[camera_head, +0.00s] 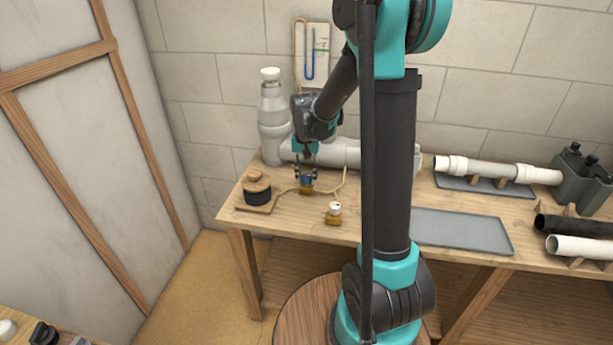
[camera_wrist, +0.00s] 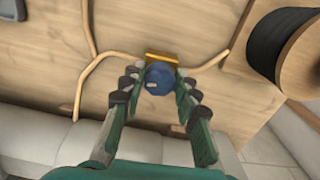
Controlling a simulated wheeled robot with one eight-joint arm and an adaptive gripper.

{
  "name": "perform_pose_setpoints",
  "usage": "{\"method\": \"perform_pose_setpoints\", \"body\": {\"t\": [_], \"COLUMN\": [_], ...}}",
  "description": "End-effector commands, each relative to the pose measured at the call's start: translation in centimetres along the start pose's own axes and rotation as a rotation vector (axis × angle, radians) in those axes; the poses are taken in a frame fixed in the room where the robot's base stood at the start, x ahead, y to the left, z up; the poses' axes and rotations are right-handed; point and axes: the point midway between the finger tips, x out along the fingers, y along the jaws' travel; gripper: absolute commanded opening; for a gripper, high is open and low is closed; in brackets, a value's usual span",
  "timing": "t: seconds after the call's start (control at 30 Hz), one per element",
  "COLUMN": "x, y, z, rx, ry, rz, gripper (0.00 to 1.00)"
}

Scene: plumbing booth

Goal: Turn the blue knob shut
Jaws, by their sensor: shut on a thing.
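The blue knob (camera_wrist: 160,79) sits on a brass valve body (camera_wrist: 162,57) on the wooden bench, between the tips of my gripper (camera_wrist: 158,86). The fingers are closed on its two sides, and a small pale mark shows on its face. In the head view the blue knob (camera_head: 307,181) shows small, right under my gripper (camera_head: 306,173), which points down from above. Tan hoses (camera_wrist: 108,55) run from the valve to both sides. The knob's exact turn angle is hard to tell.
A black spool (camera_head: 257,192) stands left of the valve. A second valve with a white knob (camera_head: 334,209) stands in front and to the right. Grey-white pipe (camera_head: 340,153) lies behind. A grey tray (camera_head: 460,231) is at the right.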

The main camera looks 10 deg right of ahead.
Motion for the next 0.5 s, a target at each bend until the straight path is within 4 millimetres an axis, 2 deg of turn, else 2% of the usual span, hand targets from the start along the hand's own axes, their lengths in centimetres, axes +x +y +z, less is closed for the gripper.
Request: {"method": "perform_pose_setpoints", "body": {"t": [0.2, 0.5], "x": [-0.02, -0.02], "y": [-0.04, -0.06], "z": [-0.04, -0.05], "rx": [0.12, 0.196], "ry": [-0.001, -0.002], "rz": [0.0, 0.0], "gripper": [0.01, 0.01]}}
